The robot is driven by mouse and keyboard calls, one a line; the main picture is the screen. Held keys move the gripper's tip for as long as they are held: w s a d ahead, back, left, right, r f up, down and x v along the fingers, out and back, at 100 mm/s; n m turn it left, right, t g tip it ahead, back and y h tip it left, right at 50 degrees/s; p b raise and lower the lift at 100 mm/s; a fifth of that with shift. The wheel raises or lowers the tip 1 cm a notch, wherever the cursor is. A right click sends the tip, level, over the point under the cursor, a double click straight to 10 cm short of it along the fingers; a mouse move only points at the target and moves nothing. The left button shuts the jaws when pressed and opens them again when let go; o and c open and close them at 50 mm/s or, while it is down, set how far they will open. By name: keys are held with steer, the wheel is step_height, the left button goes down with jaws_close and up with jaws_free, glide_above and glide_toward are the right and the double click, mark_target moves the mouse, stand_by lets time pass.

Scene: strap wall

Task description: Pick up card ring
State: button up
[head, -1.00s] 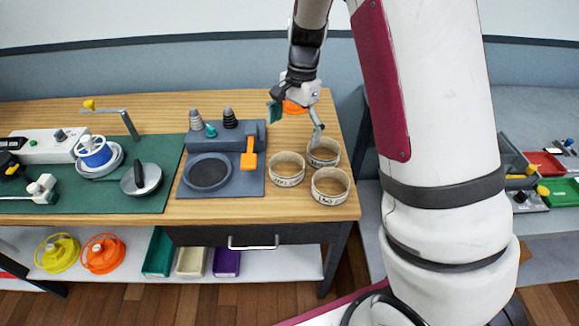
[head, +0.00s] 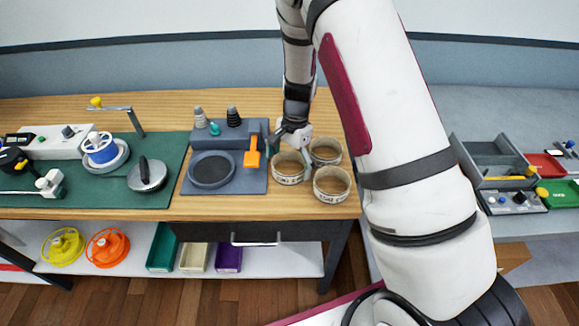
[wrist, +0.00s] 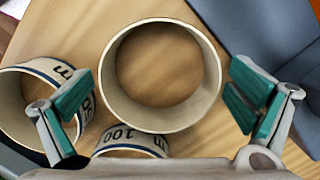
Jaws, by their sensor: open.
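Three cream card rings with dark printed marks stand on the wooden bench. The left card ring (head: 290,179) is by the grey station, the back one (head: 326,161) is to its right, and the front one (head: 332,197) is nearest the bench edge. My gripper (head: 292,146) is open at the left ring's far side. In the wrist view a ring (wrist: 160,123) lies between the spread teal fingers of my gripper (wrist: 162,102), with nothing gripped. I cannot tell how far above it the fingertips are. The two other rings show at left (wrist: 18,100) and bottom (wrist: 130,146).
A grey station (head: 225,184) with an orange lever (head: 252,157) stands close left of the rings. A green mat (head: 110,200) with a blue spool (head: 99,150) lies further left. Bare bench lies behind the rings.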

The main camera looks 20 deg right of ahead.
steer(key=c, duration=0.7)
steer(key=shift+c, duration=0.2)
steer(key=shift+r, duration=0.1)
